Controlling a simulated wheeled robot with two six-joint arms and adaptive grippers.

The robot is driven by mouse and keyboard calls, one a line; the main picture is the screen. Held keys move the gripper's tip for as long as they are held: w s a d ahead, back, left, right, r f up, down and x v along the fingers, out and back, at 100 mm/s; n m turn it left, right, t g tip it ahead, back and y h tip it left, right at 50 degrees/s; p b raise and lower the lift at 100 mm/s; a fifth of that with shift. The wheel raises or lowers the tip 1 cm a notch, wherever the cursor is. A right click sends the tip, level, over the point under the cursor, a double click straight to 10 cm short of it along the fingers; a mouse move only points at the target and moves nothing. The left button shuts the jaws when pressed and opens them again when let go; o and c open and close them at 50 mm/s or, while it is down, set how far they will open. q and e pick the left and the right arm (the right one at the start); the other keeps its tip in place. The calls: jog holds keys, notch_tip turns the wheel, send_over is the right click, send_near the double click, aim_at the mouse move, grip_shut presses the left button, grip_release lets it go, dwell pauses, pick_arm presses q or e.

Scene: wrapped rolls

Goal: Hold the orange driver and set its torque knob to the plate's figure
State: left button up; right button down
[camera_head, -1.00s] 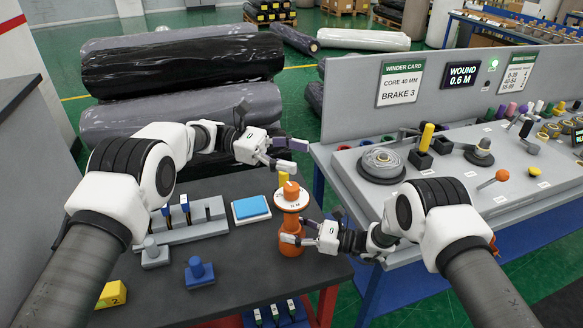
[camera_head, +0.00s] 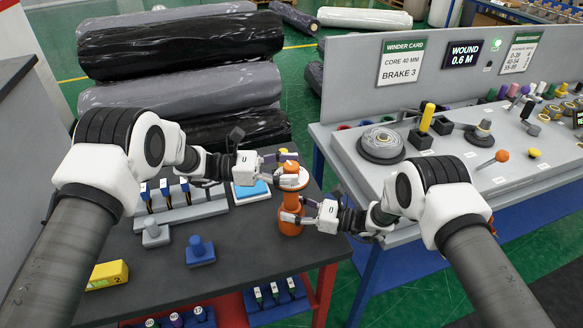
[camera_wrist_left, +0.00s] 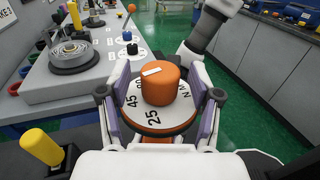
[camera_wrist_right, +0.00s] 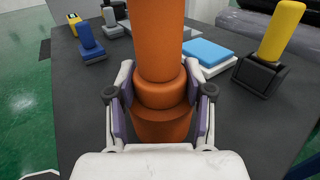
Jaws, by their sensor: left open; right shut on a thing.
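The orange driver (camera_head: 291,212) stands upright near the right edge of the dark table. Its top has a white dial with figures, 25 and 45 readable, and an orange torque knob (camera_wrist_left: 160,84) with a white mark. My right gripper (camera_head: 300,218) is shut on the driver's body, also seen in the right wrist view (camera_wrist_right: 160,105). My left gripper (camera_head: 288,172) is at the dial's height, its open fingers on either side of the dial and knob. In the left wrist view its fingers (camera_wrist_left: 160,100) flank the dial. I cannot make out the plate with the figure.
A grey rack (camera_head: 180,210) with several blue-topped tools and a blue knobbed block (camera_head: 200,250) stand to the left. The winder console (camera_head: 400,180) is close on the right.

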pick_arm(q)
jog(key=shift+d, duration=0.4)
jog(key=c, duration=1.2)
jog(key=shift+m+g+y, duration=0.3)
jog(key=shift+m+g, duration=1.2)
jog(key=shift+g, duration=0.8)
jog(key=o, duration=1.2)
jog(key=shift+a, duration=0.1)
